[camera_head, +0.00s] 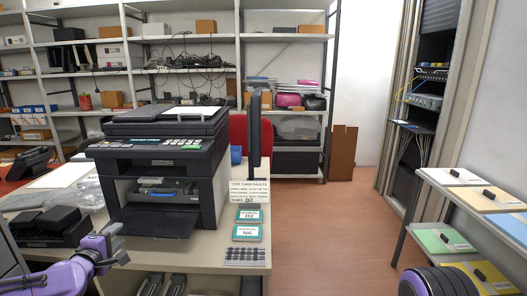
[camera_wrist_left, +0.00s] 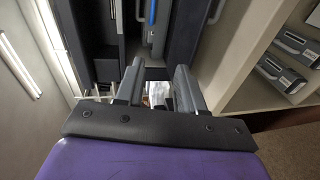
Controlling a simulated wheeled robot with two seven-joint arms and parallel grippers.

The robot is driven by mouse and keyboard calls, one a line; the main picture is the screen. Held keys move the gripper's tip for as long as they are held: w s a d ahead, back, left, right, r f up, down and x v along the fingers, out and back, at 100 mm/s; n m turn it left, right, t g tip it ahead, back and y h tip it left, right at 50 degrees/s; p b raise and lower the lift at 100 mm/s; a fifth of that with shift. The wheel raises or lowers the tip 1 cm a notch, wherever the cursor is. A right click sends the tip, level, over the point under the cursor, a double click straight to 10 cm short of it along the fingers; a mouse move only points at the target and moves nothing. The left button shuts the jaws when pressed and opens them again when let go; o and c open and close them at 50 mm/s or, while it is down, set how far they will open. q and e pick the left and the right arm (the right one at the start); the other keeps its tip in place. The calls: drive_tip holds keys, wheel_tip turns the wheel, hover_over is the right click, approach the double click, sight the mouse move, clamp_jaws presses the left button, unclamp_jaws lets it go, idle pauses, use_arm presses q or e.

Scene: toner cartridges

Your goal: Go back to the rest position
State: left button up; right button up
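My left gripper (camera_head: 118,243) is at the left front, beside the table's front edge and below the printer. In the left wrist view its two fingers (camera_wrist_left: 158,80) stand apart with nothing held between them. The black printer (camera_head: 215,165) stands on the table with its front open and a dark flap folded down. A grey cartridge-like part (camera_head: 165,189) shows inside the opening. Only a purple and black part of my right arm shows at the bottom right; its gripper is out of view.
The beige table (camera_head: 215,225) carries a monitor (camera_head: 254,130), label cards (camera_head: 249,216) and black trays (camera_head: 50,224). Grey cartridges (camera_wrist_left: 288,45) lie in the compartment below. A shelf with coloured boards (camera_head: 480,198) stands at the right. The floor (camera_head: 330,230) between is clear.

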use_arm(q)
drive_tip(key=s+d+f+m+g+y, duration=0.1)
drive_tip(key=s+d+f+m+g, duration=0.15)
drive_tip(key=s+f, duration=0.35)
drive_tip(key=s+d+f+m+g, duration=0.15)
drive_tip(key=s+d+f, duration=0.25)
drive_tip(key=f, duration=0.4)
drive_tip(key=s+d+f+m+g+y, duration=0.1)
drive_tip(key=s+d+f+g, duration=0.15)
drive_tip(key=s+f, duration=0.35)
drive_tip(key=s+f+m+g, duration=0.2)
drive_tip(key=s+f, duration=0.2)
drive_tip(key=s, duration=0.4)
drive_tip(key=s+d+f+m+g, duration=0.1)
drive_tip(key=s+f+m+g, duration=0.1)
drive_tip(key=s+f, duration=0.3)
drive_tip(key=s+d+f+m+g, duration=0.1)
drive_tip(key=s+f, duration=0.3)
drive_tip(key=s, duration=0.7)
drive_tip(key=shift+s+f+m+g+y, duration=0.2)
drive_tip(key=shift+s+m+g+y, duration=0.1)
drive_tip(key=shift+m+g, duration=0.35)
drive_tip(key=shift+w, duration=0.1)
